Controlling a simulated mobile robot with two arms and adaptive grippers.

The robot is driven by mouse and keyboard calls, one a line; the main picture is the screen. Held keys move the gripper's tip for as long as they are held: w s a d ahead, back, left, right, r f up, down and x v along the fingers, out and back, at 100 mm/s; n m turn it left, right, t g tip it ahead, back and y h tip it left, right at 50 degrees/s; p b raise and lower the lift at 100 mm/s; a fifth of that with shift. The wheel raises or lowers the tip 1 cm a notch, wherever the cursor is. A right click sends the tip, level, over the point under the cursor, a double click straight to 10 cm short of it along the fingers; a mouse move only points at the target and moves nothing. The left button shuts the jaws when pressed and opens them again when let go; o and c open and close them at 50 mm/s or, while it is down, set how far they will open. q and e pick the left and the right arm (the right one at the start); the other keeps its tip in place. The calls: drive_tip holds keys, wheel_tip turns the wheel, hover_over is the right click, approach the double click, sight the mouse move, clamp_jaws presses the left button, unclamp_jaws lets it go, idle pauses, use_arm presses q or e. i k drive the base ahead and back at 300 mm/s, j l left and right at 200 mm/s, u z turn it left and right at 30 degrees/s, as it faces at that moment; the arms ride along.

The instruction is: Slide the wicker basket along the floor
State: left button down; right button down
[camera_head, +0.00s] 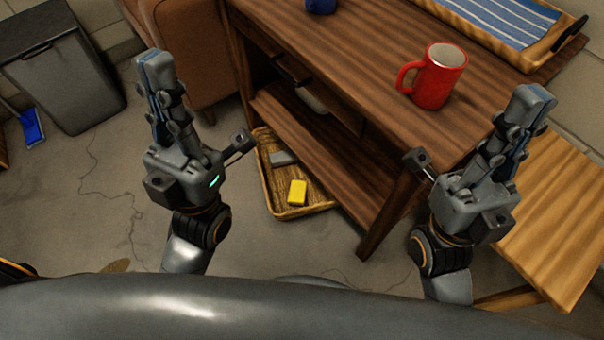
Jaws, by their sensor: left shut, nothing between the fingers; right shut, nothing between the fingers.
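The wicker basket (272,186) is a shallow, straw-coloured tray on the floor, partly under the lower shelf of the wooden table. A yellow block (297,192) and a grey item (283,158) lie in it. Its far right side is hidden by the shelf. My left gripper (155,65) is raised to the left of the basket, shut and empty, apart from it in the picture. My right gripper (531,104) is raised at the right by the table's front corner, shut and empty, well to the right of the basket.
The wooden table (340,40) holds a red mug (434,77) and a tray with a striped blue cloth (500,18). A table leg (392,213) stands right of the basket. A wooden stool (560,215) is at right, a grey bin (70,85) at left. Floor left of the basket is mostly clear.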

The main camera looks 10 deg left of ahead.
sight(277, 182)
drive_tip(key=i+j+z, duration=0.1)
drive_tip(key=j+z, duration=0.3)
drive_tip(key=j, duration=0.15)
drive_tip(key=j+z, duration=0.35)
drive_tip(key=j, duration=0.2)
drive_tip(key=j+z, duration=0.4)
drive_tip(key=j, duration=0.15)
drive_tip(key=j+z, duration=0.35)
drive_tip(key=j, duration=0.25)
drive_tip(key=k+j, duration=0.1)
drive_tip(key=j, duration=0.3)
drive_tip(key=k+j, duration=0.1)
drive_tip(key=j, duration=0.3)
drive_tip(key=k+j, duration=0.1)
drive_tip(key=j, duration=0.3)
drive_tip(key=k+j+z, duration=0.1)
drive_tip(key=j, duration=0.3)
